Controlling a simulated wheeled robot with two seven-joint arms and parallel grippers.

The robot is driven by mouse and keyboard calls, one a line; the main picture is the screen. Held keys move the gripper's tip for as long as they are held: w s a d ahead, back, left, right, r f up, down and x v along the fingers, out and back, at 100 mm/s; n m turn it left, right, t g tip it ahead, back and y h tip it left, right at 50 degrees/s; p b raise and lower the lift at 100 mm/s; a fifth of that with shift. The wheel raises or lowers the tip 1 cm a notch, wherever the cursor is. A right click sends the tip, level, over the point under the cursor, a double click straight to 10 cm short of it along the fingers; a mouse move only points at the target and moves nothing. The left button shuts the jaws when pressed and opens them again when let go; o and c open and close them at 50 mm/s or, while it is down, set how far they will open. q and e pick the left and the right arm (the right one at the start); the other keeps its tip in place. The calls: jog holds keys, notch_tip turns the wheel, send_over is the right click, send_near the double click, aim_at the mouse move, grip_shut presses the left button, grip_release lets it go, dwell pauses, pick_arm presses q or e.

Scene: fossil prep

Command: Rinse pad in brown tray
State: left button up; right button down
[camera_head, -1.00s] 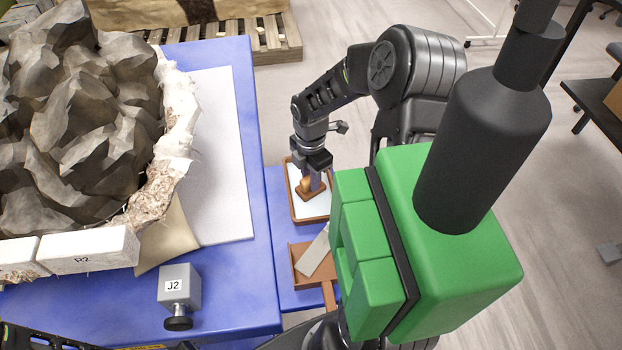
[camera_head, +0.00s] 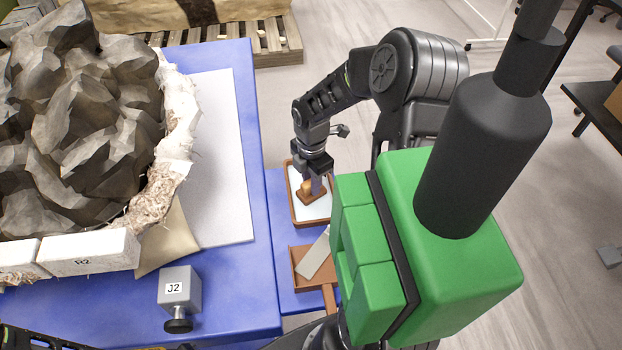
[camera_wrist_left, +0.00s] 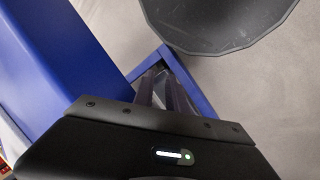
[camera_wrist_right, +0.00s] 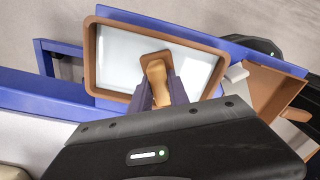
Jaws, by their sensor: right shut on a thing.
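The brown tray (camera_head: 296,212) stands on a small blue stand beside the big table, with a pale, shiny floor inside; it also shows in the right wrist view (camera_wrist_right: 92,60). The pad, a brown plate with a tan upright handle (camera_wrist_right: 157,80), is inside the tray, near its right-hand middle in the head view (camera_head: 310,196). My right gripper (camera_wrist_right: 160,92) points down into the tray and is shut on the handle. The pad's underside is hidden. My left gripper (camera_wrist_left: 165,90) hangs near a blue table frame; its finger gap is unclear.
A second brown box (camera_head: 303,256) with a pale flat piece sits just nearer. The blue table (camera_head: 225,280) holds a large rock in a white jacket, a white board (camera_head: 225,160) and a grey J2 block (camera_head: 179,288). A big green block (camera_head: 450,260) covers the right foreground.

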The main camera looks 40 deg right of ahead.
dwell(0.6)
jog(key=shift+w+d, duration=0.25)
jog(key=shift+w, duration=0.25)
dwell(0.3)
jog(key=shift+s+a, duration=0.25)
jog(key=shift+s, duration=0.3)
jog(key=shift+w, duration=0.15)
jog(key=shift+w+d, duration=0.25)
jog(key=shift+w, duration=0.2)
dwell(0.5)
jog(key=shift+r+p, duration=2.1)
jog(key=shift+r, duration=0.75)
